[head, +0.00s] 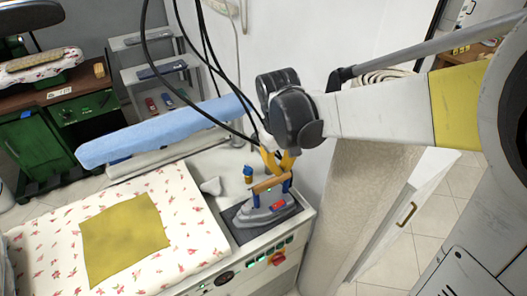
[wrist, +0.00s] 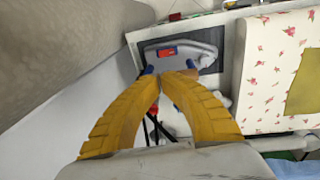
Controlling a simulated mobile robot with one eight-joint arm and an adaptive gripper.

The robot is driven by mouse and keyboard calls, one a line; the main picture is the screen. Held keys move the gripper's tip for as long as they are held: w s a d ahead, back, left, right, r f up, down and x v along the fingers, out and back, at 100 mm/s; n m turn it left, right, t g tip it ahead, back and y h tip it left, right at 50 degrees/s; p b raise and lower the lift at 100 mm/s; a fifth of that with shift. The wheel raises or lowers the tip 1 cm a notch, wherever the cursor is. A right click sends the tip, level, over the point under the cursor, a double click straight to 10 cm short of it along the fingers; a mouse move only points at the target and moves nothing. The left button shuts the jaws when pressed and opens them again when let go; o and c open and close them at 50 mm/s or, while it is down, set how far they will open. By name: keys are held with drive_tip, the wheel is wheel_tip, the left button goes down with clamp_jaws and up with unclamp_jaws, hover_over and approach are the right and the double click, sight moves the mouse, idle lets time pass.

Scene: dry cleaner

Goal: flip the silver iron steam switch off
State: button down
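The silver iron (head: 262,214) stands on a dark pad at the right end of the white ironing station. It has a wooden handle (head: 270,184) on blue posts and a red switch (head: 279,206) on its body. My gripper (head: 277,170) has yellow fingers pointing down at the handle from above. Their tips (wrist: 178,76) come together, and I cannot tell whether they touch the handle. The switch's exact position is too small to read.
Left of the iron are a floral ironing surface (head: 190,225) with a yellow cloth (head: 125,240) and a blue padded board (head: 165,130). Black cables hang behind my gripper.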

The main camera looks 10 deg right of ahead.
sight(282, 200)
drive_tip(key=shift+w+f+g, duration=0.15)
drive_tip(key=shift+w+f, duration=0.1)
drive_tip(key=shift+f, duration=0.25)
drive_tip(key=shift+w+f+g, duration=0.15)
drive_tip(key=shift+w+f, duration=0.1)
drive_tip(key=shift+f, duration=0.2)
drive_tip(key=f+b, duration=0.2)
drive_tip(key=f, duration=0.2)
drive_tip(key=d+f+b, duration=0.1)
drive_tip(key=f+b, duration=0.1)
drive_tip(key=f, duration=0.3)
drive_tip(key=f+b, duration=0.1)
drive_tip(key=f, duration=0.3)
drive_tip(key=shift+w+d+f+b, duration=0.25)
drive_tip(key=shift+d+f+b, duration=0.05)
drive_tip(key=shift+f+b, duration=0.1)
drive_tip(key=shift+f, duration=0.1)
drive_tip(key=shift+d+f+b, duration=0.1)
drive_tip(key=shift+f+b, duration=0.35)
drive_tip(key=shift+b, duration=0.05)
drive_tip(key=shift+r, duration=0.2)
drive_tip(key=shift+r+p, duration=0.7)
